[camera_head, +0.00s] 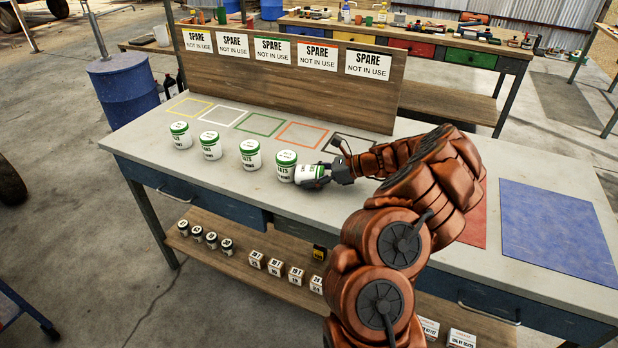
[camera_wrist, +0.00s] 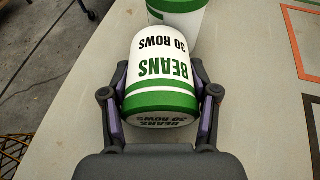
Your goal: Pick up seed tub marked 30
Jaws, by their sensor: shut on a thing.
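The seed tub marked 30 (camera_wrist: 162,65) is white with green bands and reads BEANS 30 ROWS in the wrist view, upside down there. My gripper (camera_wrist: 161,95) is shut on it, with one finger on each side. In the head view my gripper (camera_head: 322,180) holds this tub (camera_head: 307,172) at the bench, right beside another tub (camera_head: 285,165). I cannot tell whether the held tub touches the bench top. Part of it is hidden by the fingers.
More white and green tubs stand in a row to the left, such as one (camera_head: 250,153) nearby. Behind are coloured outlines and a board (camera_head: 420,97) with SPARE signs. A blue mat (camera_head: 560,230) lies at the right. The shelf below holds small tubs and boxes.

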